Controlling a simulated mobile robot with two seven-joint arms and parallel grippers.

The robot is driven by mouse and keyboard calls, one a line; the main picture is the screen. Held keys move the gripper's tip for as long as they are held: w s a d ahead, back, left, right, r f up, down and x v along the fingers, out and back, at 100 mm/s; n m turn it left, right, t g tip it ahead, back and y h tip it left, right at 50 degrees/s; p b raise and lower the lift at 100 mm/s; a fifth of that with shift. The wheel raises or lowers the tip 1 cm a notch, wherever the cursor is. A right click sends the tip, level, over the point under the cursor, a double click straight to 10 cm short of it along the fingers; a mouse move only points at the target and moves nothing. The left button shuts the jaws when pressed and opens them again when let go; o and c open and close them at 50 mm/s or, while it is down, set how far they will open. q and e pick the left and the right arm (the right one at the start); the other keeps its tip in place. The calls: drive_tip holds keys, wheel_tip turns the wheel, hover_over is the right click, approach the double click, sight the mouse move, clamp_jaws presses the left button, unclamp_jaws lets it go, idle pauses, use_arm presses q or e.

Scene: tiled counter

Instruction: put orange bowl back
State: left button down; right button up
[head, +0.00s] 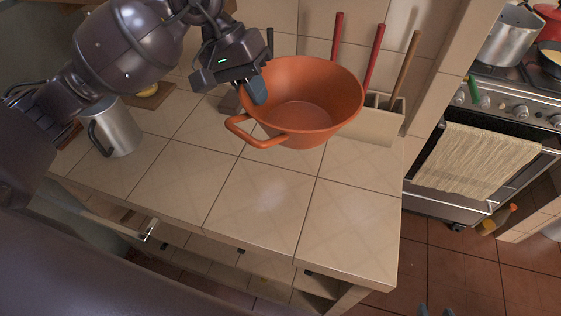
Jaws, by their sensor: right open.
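My left gripper (257,90) reaches in from the upper left and is shut on the bowl's left rim, with one blue-grey finger showing inside the bowl. The other finger is hidden behind the rim.
A metal mug (115,128) stands on the counter at left. A utensil holder (372,122) with long handles stands behind the bowl. An open drawer or door with a handle (148,232) and shelves are below the counter. The front counter is clear. A stove (500,130) is at right.

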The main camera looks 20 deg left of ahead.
use_arm(q)
wheel_tip(320, 180, down, 18)
drive_tip(key=shift+f, duration=0.2)
idle(0.4)
drive_tip(key=shift+s+f+b, duration=0.1)
drive_tip(key=shift+f+b, duration=0.1)
drive_tip(key=shift+b, duration=0.15)
drive_tip(key=c, duration=1.3)
unclamp_jaws()
drive_tip(key=shift+r, duration=0.1)
drive_tip(key=shift+r, duration=0.2)
drive_tip(key=v, duration=1.2)
drive_tip(key=shift+f, duration=0.15)
